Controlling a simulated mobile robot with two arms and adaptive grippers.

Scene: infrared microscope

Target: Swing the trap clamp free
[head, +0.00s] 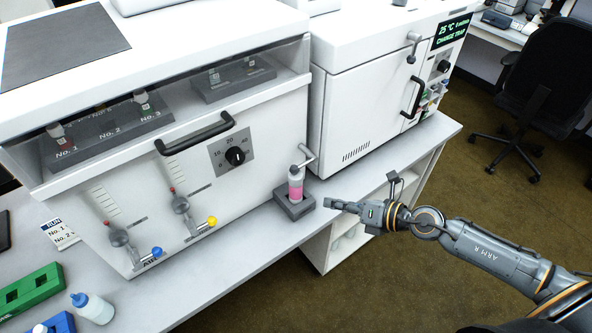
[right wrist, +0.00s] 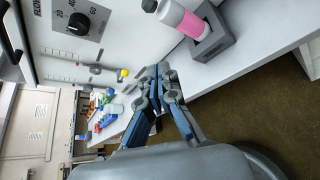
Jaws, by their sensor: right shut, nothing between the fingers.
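The trap, a bottle with pink liquid (head: 296,185), stands upright in a grey holder (head: 295,207) on the bench, between the two white instruments. A grey bent arm (head: 305,156), which looks like the trap clamp, reaches from the left instrument's side to the bottle's top. My right gripper (head: 334,205) is shut and empty, to the right of the holder and apart from it. In the right wrist view the bottle (right wrist: 184,20) and holder (right wrist: 215,38) are at the top, beyond the closed fingertips (right wrist: 160,70); the clamp is not clearly seen there. My left gripper is out of view.
The left instrument (head: 255,125) has a black handle, a dial and two levers with blue and yellow knobs. The right instrument's display (head: 452,30) reads "CHANGE TRAP". A white bottle (head: 92,308) and a green rack (head: 30,291) are at lower left.

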